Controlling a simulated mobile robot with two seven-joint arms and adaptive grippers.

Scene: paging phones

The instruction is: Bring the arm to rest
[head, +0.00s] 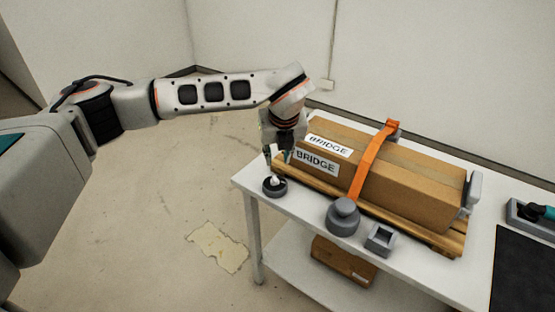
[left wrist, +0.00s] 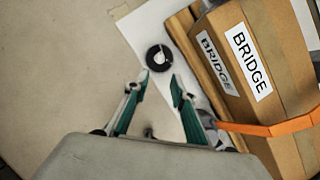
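My left arm reaches in from the left in the head view. Its gripper (head: 277,158) points down at the table's near left corner, beside the cardboard box's left end. In the left wrist view the teal-lined fingers (left wrist: 160,84) stand apart with nothing between them. A dark round holder with a white piece in it (head: 274,186) sits on the table just below the fingertips. It also shows beyond the fingertips in the left wrist view (left wrist: 159,58). My right gripper is not in view.
The cardboard box (head: 420,180) labelled BRIDGE lies on a wooden pallet, under an orange strap (head: 371,158). A grey knob-like piece (head: 343,217) and a small grey square holder (head: 380,239) stand in front on the white table (head: 420,280). Open floor lies left.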

